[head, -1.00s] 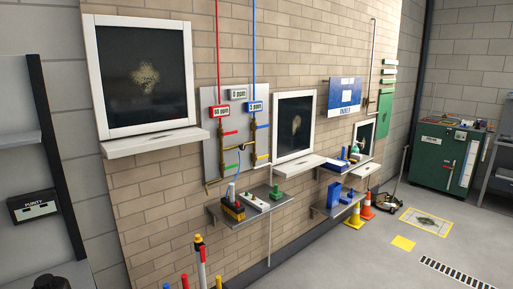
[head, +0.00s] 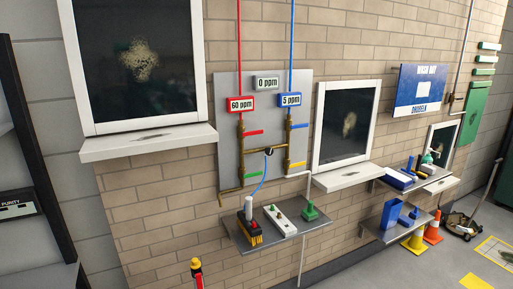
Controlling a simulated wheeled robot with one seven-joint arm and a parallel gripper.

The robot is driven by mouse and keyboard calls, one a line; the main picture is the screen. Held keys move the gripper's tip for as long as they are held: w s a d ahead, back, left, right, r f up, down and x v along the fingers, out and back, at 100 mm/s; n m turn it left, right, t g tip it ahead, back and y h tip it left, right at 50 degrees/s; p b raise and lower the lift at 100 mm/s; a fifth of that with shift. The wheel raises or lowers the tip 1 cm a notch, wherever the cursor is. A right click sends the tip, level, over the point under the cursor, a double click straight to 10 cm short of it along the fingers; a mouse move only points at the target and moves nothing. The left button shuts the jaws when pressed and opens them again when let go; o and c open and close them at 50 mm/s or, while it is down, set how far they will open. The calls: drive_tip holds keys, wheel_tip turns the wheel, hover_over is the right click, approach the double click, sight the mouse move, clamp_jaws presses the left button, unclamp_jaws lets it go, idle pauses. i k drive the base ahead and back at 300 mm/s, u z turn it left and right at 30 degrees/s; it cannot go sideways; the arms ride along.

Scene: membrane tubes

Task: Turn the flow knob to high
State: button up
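No part is clearly labelled as the flow knob. A grey wall panel (head: 229,125) carries brass pipes and valves with red, blue, green and yellow levers. A small black round part (head: 269,151) sits on the cross pipe between the two valve columns. On the shelf below (head: 305,232) stand a black and yellow device (head: 249,233) with a red part on it, a white strip (head: 281,222) with small knobs, and a green block-like piece (head: 310,211). Their settings are too small to read. My gripper is not in view.
Displays on the panel read 60 ppm in red (head: 240,104), 0 ppm in grey (head: 266,84) and 5 ppm in blue (head: 290,100). A red and yellow topped post (head: 197,271) stands at the bottom. Cones (head: 432,230) and a lower shelf (head: 383,235) are at right.

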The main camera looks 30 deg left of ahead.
sight(268, 151)
drive_tip(key=u, duration=0.45)
drive_tip(key=i, duration=0.8)
drive_tip(key=u, duration=1.35)
drive_tip(key=i, duration=0.6)
drive_tip(key=u, duration=0.6)
